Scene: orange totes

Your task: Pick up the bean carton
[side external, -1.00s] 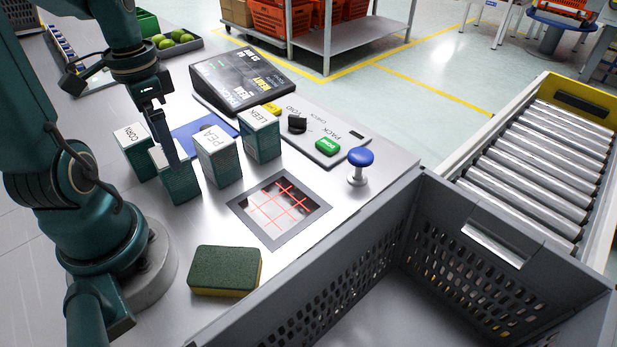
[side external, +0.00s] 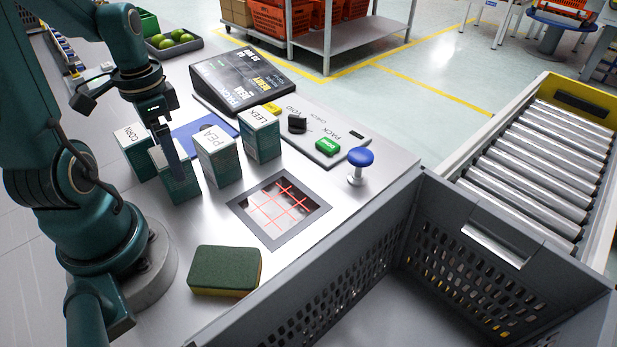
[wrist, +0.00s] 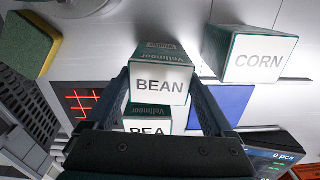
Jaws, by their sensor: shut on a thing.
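The bean carton (side external: 177,183) stands upright on the metal bench in the side view, dark green with a white top. In the wrist view, its white top (wrist: 160,86) reads BEAN and lies between the two fingers. My gripper (side external: 173,150) reaches down over it, and the wrist view shows my gripper (wrist: 160,92) shut on it. One finger hides part of the carton in the side view. The carton appears to rest on the bench; I cannot see any gap beneath it.
The corn carton (side external: 139,158) and pea carton (side external: 219,162) stand close on either side. The leek carton (side external: 261,137) is beyond the pea carton. A sponge (side external: 224,271), a red-lined scanner window (side external: 279,207) and a grey crate (side external: 480,243) lie toward the front and right.

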